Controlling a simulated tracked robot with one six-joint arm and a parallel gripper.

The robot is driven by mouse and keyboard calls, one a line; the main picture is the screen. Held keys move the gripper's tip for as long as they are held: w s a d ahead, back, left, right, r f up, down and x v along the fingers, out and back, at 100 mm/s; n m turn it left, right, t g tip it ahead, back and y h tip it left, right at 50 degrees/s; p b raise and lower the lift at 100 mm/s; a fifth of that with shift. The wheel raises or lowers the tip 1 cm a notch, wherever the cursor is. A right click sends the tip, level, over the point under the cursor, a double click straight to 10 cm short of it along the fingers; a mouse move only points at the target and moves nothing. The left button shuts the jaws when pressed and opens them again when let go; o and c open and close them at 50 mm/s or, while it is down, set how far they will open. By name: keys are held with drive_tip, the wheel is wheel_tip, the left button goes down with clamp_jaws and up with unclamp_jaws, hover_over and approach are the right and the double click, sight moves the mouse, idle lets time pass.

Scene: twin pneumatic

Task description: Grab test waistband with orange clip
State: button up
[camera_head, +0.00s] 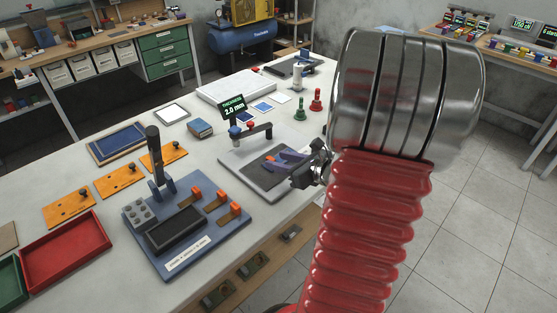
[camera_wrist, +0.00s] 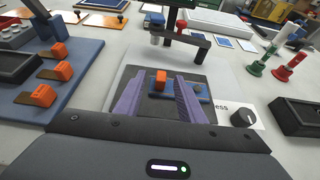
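A blue strip with an orange block-like clip (camera_wrist: 161,77) lies on a dark pad (camera_wrist: 137,77) of a pale plate; I take it to be the test waistband. In the head view only a small orange bit of it (camera_head: 270,157) shows by the fingers. My gripper (camera_wrist: 160,92) is open, its two purple fingers apart over the pad, on either side of the clip. The fingers hide parts of the blue strip, and I cannot tell whether they touch it. In the head view my gripper (camera_head: 285,156) reaches over the plate from the right.
A gauge with a green "2.0 mm" display (camera_head: 233,107) stands behind the pad, its arm near the fingers. A blue fixture (camera_head: 150,228) with several orange clips lies to the left. Green (camera_head: 300,110) and red (camera_head: 316,101) stands are beyond. A black knob (camera_wrist: 243,118) is right of the pad.

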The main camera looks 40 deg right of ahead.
sight(271, 158)
drive_tip(key=shift+w+f, duration=0.2)
drive_tip(key=shift+w, duration=0.35)
drive_tip(key=shift+x, duration=2.65)
drive_tip(key=shift+d+f, duration=0.1)
drive_tip(key=shift+d, duration=0.05)
drive_tip(key=shift+s, duration=0.1)
clamp_jaws()
